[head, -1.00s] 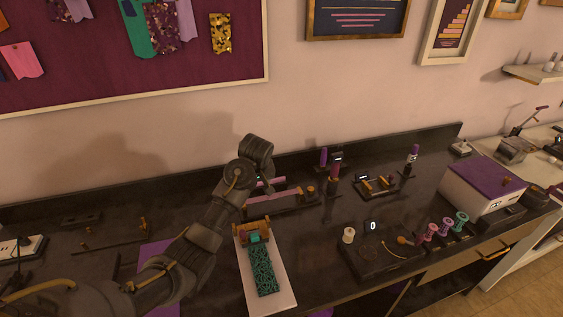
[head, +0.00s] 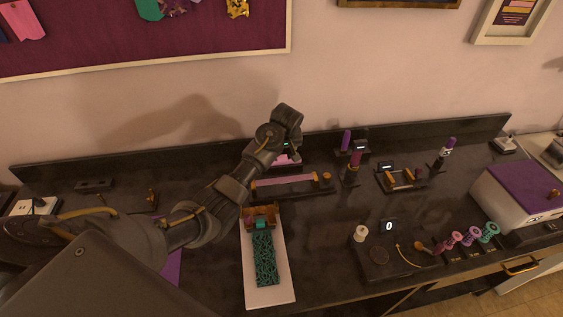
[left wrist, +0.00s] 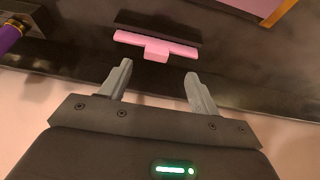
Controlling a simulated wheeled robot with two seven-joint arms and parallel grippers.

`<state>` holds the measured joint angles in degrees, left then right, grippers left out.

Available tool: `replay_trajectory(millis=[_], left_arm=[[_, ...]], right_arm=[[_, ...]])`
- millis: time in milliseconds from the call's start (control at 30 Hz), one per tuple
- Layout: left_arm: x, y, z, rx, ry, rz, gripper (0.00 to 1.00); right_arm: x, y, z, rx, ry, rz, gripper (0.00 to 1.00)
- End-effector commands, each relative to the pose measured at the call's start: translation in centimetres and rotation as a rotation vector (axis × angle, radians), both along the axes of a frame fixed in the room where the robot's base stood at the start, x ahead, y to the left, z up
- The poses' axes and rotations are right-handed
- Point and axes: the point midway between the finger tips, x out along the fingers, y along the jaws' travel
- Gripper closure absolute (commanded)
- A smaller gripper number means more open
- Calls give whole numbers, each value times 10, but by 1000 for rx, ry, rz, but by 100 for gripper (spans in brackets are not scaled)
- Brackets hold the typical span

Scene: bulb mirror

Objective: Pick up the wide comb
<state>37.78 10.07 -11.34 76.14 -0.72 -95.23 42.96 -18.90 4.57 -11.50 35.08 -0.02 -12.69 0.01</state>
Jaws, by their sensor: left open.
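A pink piece (left wrist: 156,45) with a long bar and a short tab, likely the wide comb, rests at a dark strip in the left wrist view. Its teeth cannot be made out. In the head view the pink piece (head: 282,160) is partly hidden by my left gripper (head: 293,156) near the back of the counter. In the left wrist view my left gripper (left wrist: 158,70) is open and empty, with the tab just ahead of its fingertips and the piece apart from them. My right gripper is not in view.
A long pink bar on a dark stand (head: 285,186) lies in front of the pink piece. A white board (head: 280,286) with a teal patterned strip (head: 264,258) is nearer. Purple-topped posts (head: 346,141) stand to the right. The wall is close behind.

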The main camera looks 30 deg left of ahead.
Motion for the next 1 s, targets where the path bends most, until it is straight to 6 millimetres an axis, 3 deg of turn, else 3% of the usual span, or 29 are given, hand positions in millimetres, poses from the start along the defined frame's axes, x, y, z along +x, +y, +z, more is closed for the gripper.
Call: replay_trajectory(millis=[67,300,400,633,900,1000], left_arm=[[3,1,-3,-1,1,0,38],[8,4,-15,1,7,1,38],[13,7,-27,1,9,0,38],[20,12,-51,0,6,2,38],[20,12,-53,0,5,1,38],[20,12,-53,0,5,1,51]], right_arm=[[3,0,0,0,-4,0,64],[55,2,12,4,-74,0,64],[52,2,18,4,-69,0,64],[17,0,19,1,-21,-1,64],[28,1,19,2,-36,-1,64],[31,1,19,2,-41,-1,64]])
